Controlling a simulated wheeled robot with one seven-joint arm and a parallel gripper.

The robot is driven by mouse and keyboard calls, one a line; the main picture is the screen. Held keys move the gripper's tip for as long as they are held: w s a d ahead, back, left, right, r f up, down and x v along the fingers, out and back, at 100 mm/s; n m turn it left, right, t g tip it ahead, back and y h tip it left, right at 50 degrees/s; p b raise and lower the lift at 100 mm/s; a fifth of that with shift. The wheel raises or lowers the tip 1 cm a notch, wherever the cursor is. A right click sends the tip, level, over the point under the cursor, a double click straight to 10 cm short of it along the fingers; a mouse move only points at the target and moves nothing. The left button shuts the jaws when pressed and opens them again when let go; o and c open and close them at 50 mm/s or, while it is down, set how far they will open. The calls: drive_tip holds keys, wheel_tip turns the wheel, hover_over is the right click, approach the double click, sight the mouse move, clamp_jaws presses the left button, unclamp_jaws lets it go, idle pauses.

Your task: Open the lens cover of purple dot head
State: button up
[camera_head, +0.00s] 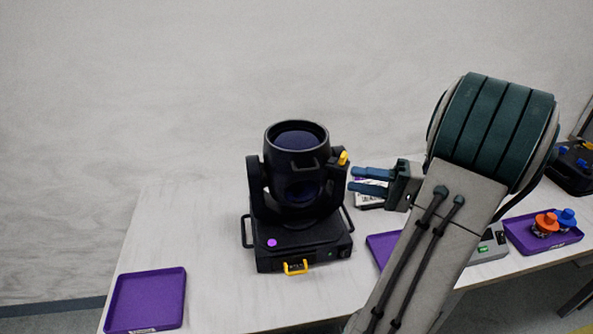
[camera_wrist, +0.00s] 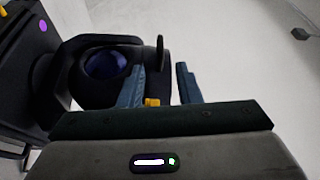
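The purple dot head (camera_head: 295,190) is a black moving-head light standing upright on the table, with a purple dot (camera_head: 272,242) on its base. Its round lens (camera_head: 298,137) faces up at the top. A small yellow part (camera_head: 343,157) sits on its right side; a yellow piece also shows in the wrist view (camera_wrist: 152,102). My gripper (camera_head: 352,181) is to the right of the head, fingers pointing left, apart and empty. In the wrist view, my gripper's fingers (camera_wrist: 160,80) stand apart, with a dark upright tab (camera_wrist: 160,52) of the head beyond them. I cannot tell whether they touch the head.
A purple tray (camera_head: 180,300) lies at the table's front left, and another (camera_head: 380,248) is partly behind my arm. A third tray (camera_head: 515,238) at right holds an orange and a blue knob-like piece (camera_head: 547,222). Another black device (camera_head: 570,170) stands at far right.

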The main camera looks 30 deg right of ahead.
sight(300, 148)
drive_tip(key=p+x, duration=0.3)
drive_tip(key=x, duration=1)
drive_tip(key=shift+w+a, duration=0.2)
drive_tip(key=shift+w, duration=0.05)
drive_tip(key=shift+r, duration=0.1)
clamp_jaws()
